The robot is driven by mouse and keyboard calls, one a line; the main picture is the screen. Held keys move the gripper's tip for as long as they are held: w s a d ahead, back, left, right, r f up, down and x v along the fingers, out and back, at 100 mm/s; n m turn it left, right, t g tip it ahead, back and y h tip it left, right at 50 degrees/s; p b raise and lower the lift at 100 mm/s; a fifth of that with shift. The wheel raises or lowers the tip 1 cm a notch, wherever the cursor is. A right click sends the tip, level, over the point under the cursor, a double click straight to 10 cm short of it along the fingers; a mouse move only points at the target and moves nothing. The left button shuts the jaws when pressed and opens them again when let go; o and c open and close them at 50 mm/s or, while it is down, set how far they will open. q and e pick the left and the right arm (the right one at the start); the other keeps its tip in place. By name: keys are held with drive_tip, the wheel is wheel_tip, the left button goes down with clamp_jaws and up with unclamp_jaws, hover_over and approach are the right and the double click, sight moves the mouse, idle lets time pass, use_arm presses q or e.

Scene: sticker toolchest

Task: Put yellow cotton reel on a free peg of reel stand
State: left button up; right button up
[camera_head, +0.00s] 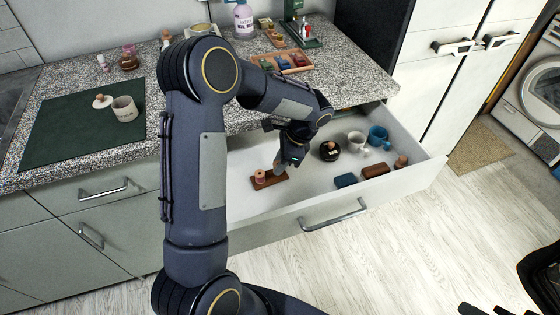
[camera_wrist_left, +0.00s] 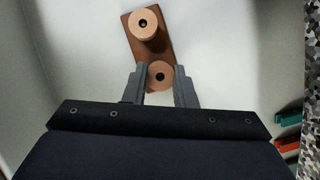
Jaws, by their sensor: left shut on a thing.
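The reel stand (camera_head: 270,181) is a small brown wooden bar lying in the open drawer; in the wrist view its bare wood (camera_wrist_left: 153,52) runs beneath the reels. One reel with pinkish thread (camera_head: 260,176) sits at its left end in the head view, and its round wooden top (camera_wrist_left: 145,23) shows in the wrist view. My left gripper (camera_head: 278,163) is low over the stand's other end. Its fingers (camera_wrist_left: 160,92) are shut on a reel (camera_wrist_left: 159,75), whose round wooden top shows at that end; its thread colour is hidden. I cannot tell whether it is seated on a peg.
The drawer (camera_head: 330,203) also holds a dark round tin (camera_head: 330,151), a white mug (camera_head: 356,142), a blue mug (camera_head: 378,137), and blue and brown blocks to the right. The counter edge overhangs behind.

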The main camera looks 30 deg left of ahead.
use_arm(q)
drive_tip(key=shift+f+b, duration=0.3)
drive_tip(key=shift+f, duration=0.25)
drive_tip(key=o, duration=1)
drive_tip(key=shift+o, duration=0.2)
drive_tip(key=shift+r, duration=0.1)
drive_tip(key=v, duration=0.7)
drive_tip(key=shift+r, duration=0.35)
